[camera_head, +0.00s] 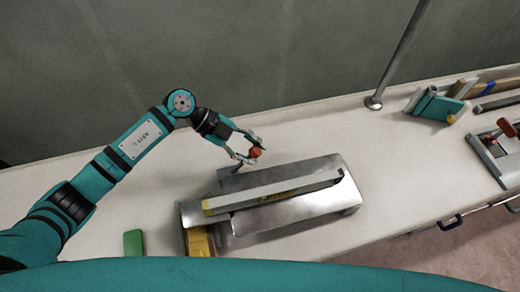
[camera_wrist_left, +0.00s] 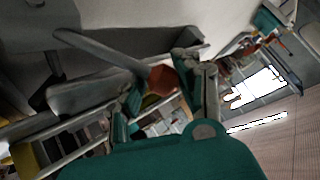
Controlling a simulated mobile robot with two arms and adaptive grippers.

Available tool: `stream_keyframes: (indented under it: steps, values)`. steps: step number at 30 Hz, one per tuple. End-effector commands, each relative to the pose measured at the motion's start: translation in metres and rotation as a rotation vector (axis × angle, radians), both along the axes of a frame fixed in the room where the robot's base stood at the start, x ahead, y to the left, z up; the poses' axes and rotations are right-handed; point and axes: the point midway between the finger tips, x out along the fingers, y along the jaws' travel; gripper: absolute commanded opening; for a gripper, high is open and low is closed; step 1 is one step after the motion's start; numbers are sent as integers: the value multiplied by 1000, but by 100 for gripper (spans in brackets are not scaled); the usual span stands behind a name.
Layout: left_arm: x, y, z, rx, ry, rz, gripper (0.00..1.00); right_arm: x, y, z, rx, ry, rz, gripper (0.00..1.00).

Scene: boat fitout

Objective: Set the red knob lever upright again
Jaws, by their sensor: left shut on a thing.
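The red knob (camera_head: 256,152) sits between the fingers of my left gripper (camera_head: 251,150), at the back edge of the metal machine (camera_head: 345,193). In the left wrist view the red knob (camera_wrist_left: 162,80) is at the end of a long grey lever (camera_wrist_left: 110,52), which runs slanting to the upper left. My left gripper (camera_wrist_left: 167,92) is shut on the knob, with a finger on either side. In the head view the lever is mostly hidden by the gripper, and its exact tilt is hard to tell. My right gripper is not in view.
The machine stands on a long pale bench (camera_head: 375,145). A green block (camera_head: 133,243) lies front left. A metal pole (camera_head: 397,60) rises behind on the right. Books (camera_head: 440,106) and another metal device with a red-orange part (camera_head: 507,127) stand at far right. The bench left of the machine is mostly clear.

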Motion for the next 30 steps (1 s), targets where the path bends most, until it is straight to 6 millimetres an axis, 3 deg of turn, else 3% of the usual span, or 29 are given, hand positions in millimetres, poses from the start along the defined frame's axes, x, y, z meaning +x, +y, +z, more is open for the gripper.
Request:
stream_keyframes:
  steps: [1, 20, 30]
  values:
    - [-10, 9, -9, -21, 7, -12, 0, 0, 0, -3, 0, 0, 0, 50]
    - [-26, 62, 4, -532, -167, -11, 0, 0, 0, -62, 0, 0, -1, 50]
    - [-30, 78, 10, -576, -183, -8, 0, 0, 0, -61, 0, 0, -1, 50]
